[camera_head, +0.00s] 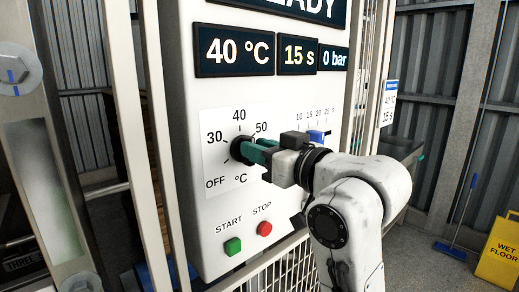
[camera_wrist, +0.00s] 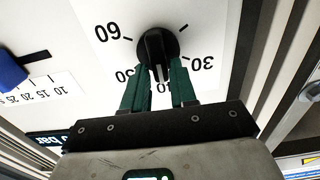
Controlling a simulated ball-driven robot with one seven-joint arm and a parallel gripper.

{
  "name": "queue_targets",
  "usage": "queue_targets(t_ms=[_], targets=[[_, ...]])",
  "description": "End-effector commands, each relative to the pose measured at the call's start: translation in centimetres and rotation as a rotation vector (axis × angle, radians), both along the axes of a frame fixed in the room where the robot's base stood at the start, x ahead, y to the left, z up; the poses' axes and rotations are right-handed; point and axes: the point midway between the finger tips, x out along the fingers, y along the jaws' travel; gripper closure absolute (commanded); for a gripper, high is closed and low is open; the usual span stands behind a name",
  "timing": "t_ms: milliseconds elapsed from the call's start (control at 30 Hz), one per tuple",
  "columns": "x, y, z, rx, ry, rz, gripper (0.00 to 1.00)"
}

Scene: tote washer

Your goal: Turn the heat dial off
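The heat dial (camera_head: 236,150) is a black round knob on a white scale plate marked OFF, 30, 40 and 50 °C on the machine's front. In the wrist view the heat dial (camera_wrist: 157,42) appears upside down, and its raised bar points towards the 40 mark. My gripper (camera_head: 252,151) is at the dial, with its green fingers reaching to it from the right. In the wrist view my gripper (camera_wrist: 160,70) has its fingers apart, one on each side of the bar's end. I cannot tell whether they touch it.
The temperature display (camera_head: 236,50) reads 40 °C. A second scale with a blue knob (camera_head: 318,136) is right of the dial, partly behind my arm. A green START button (camera_head: 233,246) and a red STOP button (camera_head: 265,228) sit below. A yellow wet floor sign (camera_head: 499,250) stands far right.

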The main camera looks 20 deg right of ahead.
Motion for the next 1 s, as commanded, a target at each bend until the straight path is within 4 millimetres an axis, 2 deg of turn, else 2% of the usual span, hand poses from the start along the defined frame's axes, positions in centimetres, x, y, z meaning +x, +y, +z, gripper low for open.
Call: queue_targets(t_ms=[33, 267, 667, 1000], targets=[[0.0, 0.0, 0.0, 0.0, 0.0, 0.0, 0.78], [0.01, 0.0, -0.01, 0.0, 0.0, 0.0, 1.0], [-0.02, 0.05, -0.07, -0.031, -0.009, 0.0, 1.0], [-0.1, 0.21, -0.19, -0.233, -0.075, -0.001, 1.0]])
